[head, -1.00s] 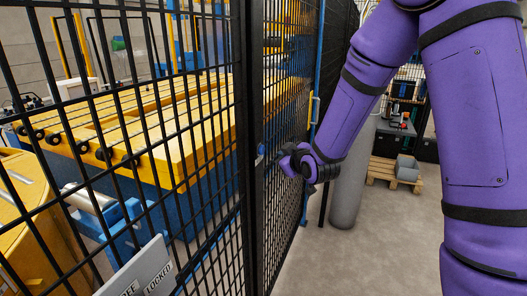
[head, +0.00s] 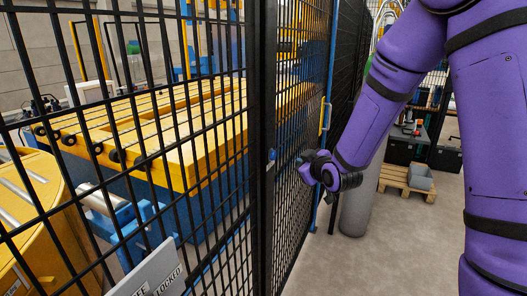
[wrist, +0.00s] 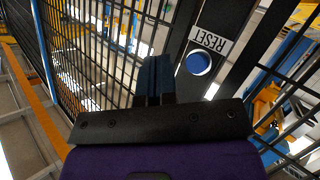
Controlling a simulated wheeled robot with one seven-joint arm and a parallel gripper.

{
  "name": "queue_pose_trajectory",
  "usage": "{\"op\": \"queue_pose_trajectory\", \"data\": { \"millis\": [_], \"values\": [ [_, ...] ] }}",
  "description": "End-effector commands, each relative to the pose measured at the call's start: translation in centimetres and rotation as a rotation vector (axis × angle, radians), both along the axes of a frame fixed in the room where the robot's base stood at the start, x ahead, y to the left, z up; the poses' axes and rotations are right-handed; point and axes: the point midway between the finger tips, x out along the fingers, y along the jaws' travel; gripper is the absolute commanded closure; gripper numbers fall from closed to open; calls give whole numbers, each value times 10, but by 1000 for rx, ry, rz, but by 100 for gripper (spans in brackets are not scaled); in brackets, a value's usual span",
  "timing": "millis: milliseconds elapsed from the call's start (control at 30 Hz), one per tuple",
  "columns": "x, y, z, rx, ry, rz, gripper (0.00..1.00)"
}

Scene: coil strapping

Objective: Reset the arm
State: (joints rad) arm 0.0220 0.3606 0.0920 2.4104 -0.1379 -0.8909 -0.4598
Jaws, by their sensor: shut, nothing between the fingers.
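My purple arm comes down from the upper right in the head view. My gripper (head: 308,164) is at its end, dark and pointing left toward the black mesh fence, with a small gap between it and the fence post. In the wrist view my gripper (wrist: 155,75) shows its dark fingers together and empty. In the head view the blue button (head: 271,154) shows small on the post, left of my gripper.
A black mesh fence (head: 262,75) stands between me and a yellow slatted machine bed (head: 185,165). A grey sign reading LOCKED (head: 150,275) is at lower left. A grey cylinder (head: 355,205), a wooden pallet (head: 395,178) and open floor lie to the right.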

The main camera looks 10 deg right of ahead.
Motion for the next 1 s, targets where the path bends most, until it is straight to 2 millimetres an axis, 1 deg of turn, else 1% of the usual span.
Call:
{"op": "queue_pose_trajectory", "data": {
  "millis": [167, 267, 467, 600, 767, 967, 1000],
  "values": [
    [-13, -6, 26, 6, 57, -29, 100],
    [-28, -13, 47, 17, 118, -62, 100],
    [-69, -25, 84, 49, 249, -138, 100],
    [-104, -33, 107, 81, 337, -196, 100],
    [-151, -41, 129, 122, 439, -264, 100],
    [-216, -48, 151, 182, 565, -345, 100],
    [-230, -49, 154, 194, 591, -362, 100]
  ]
}}
